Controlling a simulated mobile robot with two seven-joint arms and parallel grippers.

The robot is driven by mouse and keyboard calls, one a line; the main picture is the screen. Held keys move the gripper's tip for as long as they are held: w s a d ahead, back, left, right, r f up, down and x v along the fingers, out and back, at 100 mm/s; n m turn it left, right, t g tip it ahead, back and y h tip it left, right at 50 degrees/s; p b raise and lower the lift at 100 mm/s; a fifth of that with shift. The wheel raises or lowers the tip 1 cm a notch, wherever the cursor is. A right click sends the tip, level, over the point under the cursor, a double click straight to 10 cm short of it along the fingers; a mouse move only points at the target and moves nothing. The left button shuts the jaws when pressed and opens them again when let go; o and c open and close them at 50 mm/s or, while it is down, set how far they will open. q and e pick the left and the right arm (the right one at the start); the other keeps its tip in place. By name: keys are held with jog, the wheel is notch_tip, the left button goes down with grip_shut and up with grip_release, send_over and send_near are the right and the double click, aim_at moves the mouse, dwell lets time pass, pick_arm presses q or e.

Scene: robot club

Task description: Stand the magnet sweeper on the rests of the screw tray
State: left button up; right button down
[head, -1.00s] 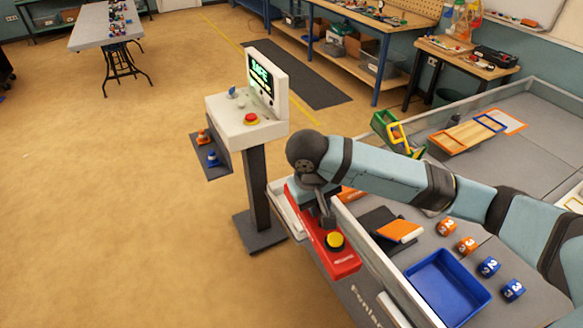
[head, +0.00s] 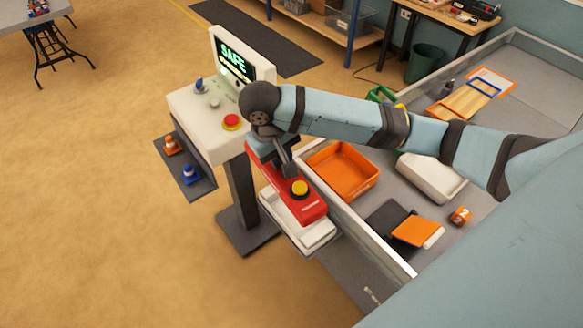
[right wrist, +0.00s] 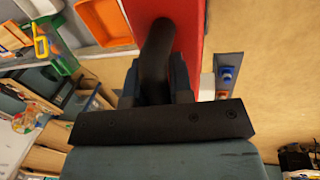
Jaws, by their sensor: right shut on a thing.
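The magnet sweeper (head: 311,206) is a long red body with a yellow button on top and a black handle (right wrist: 157,50). My right gripper (head: 284,163) is shut on the handle; the arm and hand cover the sweeper's far end. The right wrist view shows the fingers (right wrist: 155,88) around the handle, with the red body beyond. The white screw tray (head: 318,236) is outside the field wall, partly under the sweeper. The sweeper overlaps it in the picture. I cannot tell whether they touch, and the rests are hidden. My left gripper is out of view.
A console (head: 208,128) with a screen reading SAFE and a red button stands close left of the sweeper. The field wall (head: 358,238) runs along its right. Inside are an orange tray (head: 345,172), a white bin (head: 432,178) and an orange-and-black item (head: 418,231).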

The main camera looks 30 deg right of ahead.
jog(key=w+f+b, duration=0.1)
jog(key=f, duration=0.1)
jog(key=w+d+f+b, duration=0.1)
jog(key=f, duration=0.1)
jog(key=w+f+b, duration=0.1)
jog(key=w+f, duration=0.1)
jog(key=shift+d+f, duration=0.2)
jog(key=shift+f, duration=0.15)
pick_arm(q)
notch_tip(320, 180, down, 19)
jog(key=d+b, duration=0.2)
jog(key=b, duration=1.7)
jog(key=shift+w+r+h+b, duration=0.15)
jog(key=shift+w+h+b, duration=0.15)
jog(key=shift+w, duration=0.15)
pick_arm(e)
jog(key=w+d+f, duration=0.3)
jog(key=f, duration=0.8)
jog(key=w+d+f, duration=0.2)
jog(key=d+f, duration=0.2)
jog(key=f, duration=0.7)
jog(key=w+d+f, duration=0.3)
jog(key=d+f, duration=0.1)
jog(key=f, duration=0.8)
jog(key=shift+w+n, duration=0.3)
jog(key=shift+n, duration=0.1)
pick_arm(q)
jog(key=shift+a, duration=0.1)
pick_arm(e)
jog(key=shift+f, duration=0.1)
